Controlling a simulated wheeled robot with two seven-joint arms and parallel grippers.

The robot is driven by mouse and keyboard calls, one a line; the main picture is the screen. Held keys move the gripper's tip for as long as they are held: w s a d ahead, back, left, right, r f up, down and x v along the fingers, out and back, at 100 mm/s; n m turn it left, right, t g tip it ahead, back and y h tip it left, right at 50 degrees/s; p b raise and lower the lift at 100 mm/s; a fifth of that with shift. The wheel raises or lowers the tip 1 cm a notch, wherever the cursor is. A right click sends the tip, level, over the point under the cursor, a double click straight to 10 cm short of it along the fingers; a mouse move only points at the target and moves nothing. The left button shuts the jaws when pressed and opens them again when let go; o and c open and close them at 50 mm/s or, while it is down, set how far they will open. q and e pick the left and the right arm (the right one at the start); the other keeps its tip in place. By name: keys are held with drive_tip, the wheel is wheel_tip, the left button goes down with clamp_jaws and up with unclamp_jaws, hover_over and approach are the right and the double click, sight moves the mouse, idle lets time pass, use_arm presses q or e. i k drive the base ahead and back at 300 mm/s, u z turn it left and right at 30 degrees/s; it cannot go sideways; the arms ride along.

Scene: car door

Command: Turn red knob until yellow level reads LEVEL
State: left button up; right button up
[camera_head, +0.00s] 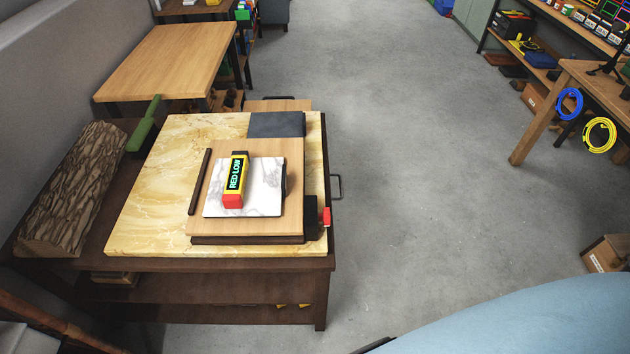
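The yellow level (239,166) lies on a white marble plate (264,199). Its black label reads RED LOW, and its near end is red. The plate rests on a wooden board (262,228) on a yellow stone slab (150,235). The red knob (327,217) sticks out to the right from a black block (311,214) at the board's right front corner. Neither of my grippers can be seen in this view, so nothing visible touches the knob or the level.
A dark wooden bench (315,264) carries the slab. A rough log (72,190) and a green-handled brush (146,125) lie at its left. A grey block (276,124) sits at the slab's back right. Open concrete floor (430,190) lies right of the bench.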

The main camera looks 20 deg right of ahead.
sight(324, 218)
drive_tip(key=z, duration=0.65)
drive_tip(key=i, duration=0.2)
drive_tip(key=u, duration=1.75)
drive_tip(key=k, duration=0.85)
drive_tip(key=z, duration=1.4)
drive_tip(key=i, duration=0.5)
drive_tip(key=u, duration=0.05)
